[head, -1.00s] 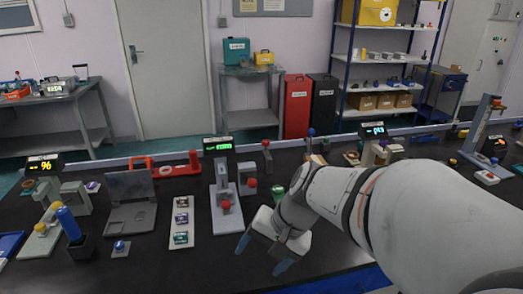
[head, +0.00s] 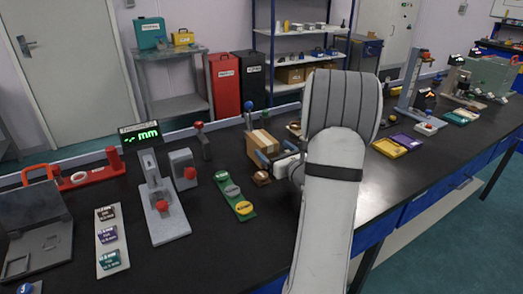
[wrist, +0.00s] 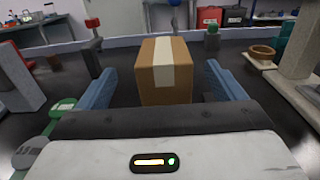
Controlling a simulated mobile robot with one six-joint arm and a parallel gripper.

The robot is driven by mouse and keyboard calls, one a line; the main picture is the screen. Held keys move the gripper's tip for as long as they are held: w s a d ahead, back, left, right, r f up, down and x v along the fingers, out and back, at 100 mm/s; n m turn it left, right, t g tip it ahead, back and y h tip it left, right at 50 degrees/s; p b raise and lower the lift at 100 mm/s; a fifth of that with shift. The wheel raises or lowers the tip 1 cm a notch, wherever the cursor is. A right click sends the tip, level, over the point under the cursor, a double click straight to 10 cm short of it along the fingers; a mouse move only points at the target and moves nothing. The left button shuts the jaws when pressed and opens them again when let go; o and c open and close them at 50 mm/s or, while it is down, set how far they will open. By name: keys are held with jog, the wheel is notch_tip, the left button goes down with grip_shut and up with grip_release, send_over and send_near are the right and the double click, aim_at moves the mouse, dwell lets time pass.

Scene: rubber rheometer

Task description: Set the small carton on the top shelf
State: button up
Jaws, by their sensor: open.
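The small carton (head: 262,142), brown with a pale tape strip, stands upright on the black bench in the head view. In the wrist view the carton (wrist: 166,80) is straight ahead, between the two blue fingers. My gripper (wrist: 161,72) is open, with a gap on each side of the carton.
Lower rack boards hold small items and brown boxes (head: 291,74). Red and black bins (head: 224,84) stand left of the rack. Yellow and purple trays (head: 390,147) lie right.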

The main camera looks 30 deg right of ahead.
aim_at(264, 140)
jog(key=w, duration=0.5)
jog(key=w+p, duration=0.1)
jog(key=w, duration=0.1)
jog(key=shift+w+d, duration=0.15)
jog(key=shift+d, duration=0.15)
jog(key=shift+c, duration=0.4)
jog(key=shift+r, duration=0.1)
jog(key=c, duration=1.4)
